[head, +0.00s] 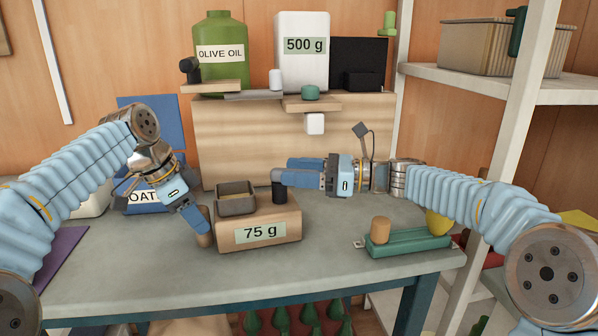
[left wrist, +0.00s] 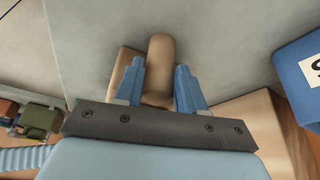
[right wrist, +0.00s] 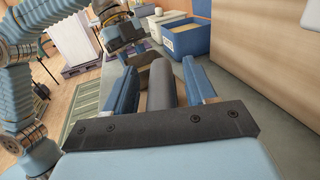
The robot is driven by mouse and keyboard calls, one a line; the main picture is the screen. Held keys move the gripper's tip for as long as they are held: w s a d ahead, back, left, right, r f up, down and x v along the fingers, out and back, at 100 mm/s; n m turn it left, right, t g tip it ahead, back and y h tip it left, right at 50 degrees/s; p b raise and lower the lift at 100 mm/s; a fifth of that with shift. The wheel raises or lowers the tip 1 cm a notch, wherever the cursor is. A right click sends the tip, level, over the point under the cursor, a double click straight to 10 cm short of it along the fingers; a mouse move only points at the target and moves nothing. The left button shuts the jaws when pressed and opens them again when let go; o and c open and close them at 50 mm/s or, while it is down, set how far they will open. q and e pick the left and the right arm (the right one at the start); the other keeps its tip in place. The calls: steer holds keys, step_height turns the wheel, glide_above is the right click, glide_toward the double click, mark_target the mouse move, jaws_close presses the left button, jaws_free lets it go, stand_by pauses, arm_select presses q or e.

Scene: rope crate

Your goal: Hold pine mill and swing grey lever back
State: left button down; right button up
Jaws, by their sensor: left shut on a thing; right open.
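The pine mill (head: 258,232) is a light wooden block with a "75 g" label near the middle of the table. An open grey-brown box (head: 237,199) sits on its top. A dark grey upright cylinder, seemingly the grey lever's grip (head: 278,191), stands at its right; its base is hidden. My left gripper (head: 199,219) is shut on a brown post (head: 204,240) at the mill's left side, also seen between the fingers in the left wrist view (left wrist: 161,60). My right gripper (head: 284,177) is open, its fingers either side of the grey grip in the right wrist view (right wrist: 162,84).
A green tray (head: 410,242) with a wooden cylinder (head: 380,230) lies at the right. A blue oats bin (head: 140,197) stands behind my left gripper. A wooden shelf unit with an olive oil jug (head: 218,60) and white 500 g container (head: 302,70) stands behind. The front table strip is clear.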

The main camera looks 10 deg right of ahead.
steer(key=shift+c, duration=0.4)
jaws_close()
steer(key=shift+s+r+m+t, duration=0.1)
steer(key=shift+m+t, duration=0.2)
steer(key=shift+t, duration=0.1)
steer(key=m+t+h, duration=0.2)
steer(key=t, duration=0.1)
steer(key=s+m+t, duration=0.1)
steer(key=shift+a+h, duration=0.35)
steer(key=shift+h, duration=0.05)
steer(key=m+t+h, duration=0.3)
steer(key=t, duration=0.1)
steer(key=shift+s+a+r, duration=0.2)
steer(key=shift+s+a, duration=0.15)
steer(key=shift+m+t+h, duration=0.3)
steer(key=shift+m+h, duration=0.1)
steer(key=shift+h, duration=0.1)
steer(key=shift+s+a+f+h, duration=0.1)
steer(key=shift+s+f+h, duration=0.05)
steer(key=shift+h, duration=0.15)
